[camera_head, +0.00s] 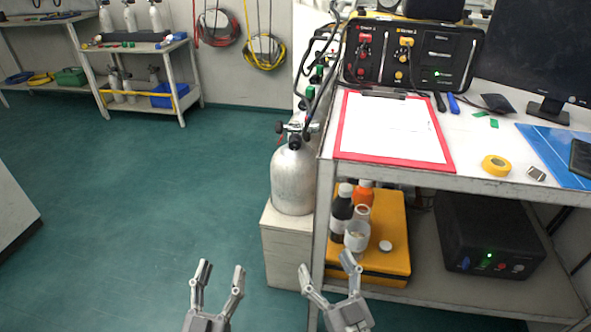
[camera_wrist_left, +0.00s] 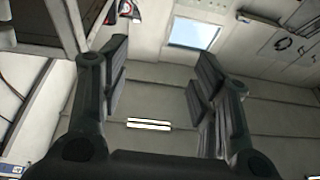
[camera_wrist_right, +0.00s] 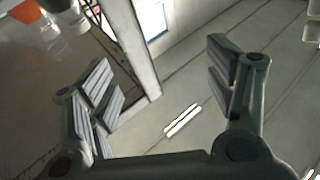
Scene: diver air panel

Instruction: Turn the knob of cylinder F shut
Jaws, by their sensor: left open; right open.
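A silver cylinder (camera_head: 293,180) stands upright on a white box beside the metal bench. Its valve (camera_head: 297,127) has dark knobs, one on the left side (camera_head: 279,127) and one at the front (camera_head: 294,142). More cylinder valves with green parts (camera_head: 317,75) show behind it, partly hidden by hoses. I cannot read any letter, so I cannot tell which is cylinder F. My left gripper (camera_head: 223,268) is open and empty, low over the floor, left of and below the silver cylinder. My right gripper (camera_head: 326,263) is open and empty in front of the bench's leg.
The bench holds a black air panel (camera_head: 411,55), a red clipboard (camera_head: 393,163) and yellow tape (camera_head: 496,166). Its lower shelf holds a yellow case (camera_head: 391,262), bottles and a black box (camera_head: 488,235). The green floor (camera_head: 130,200) on the left is clear.

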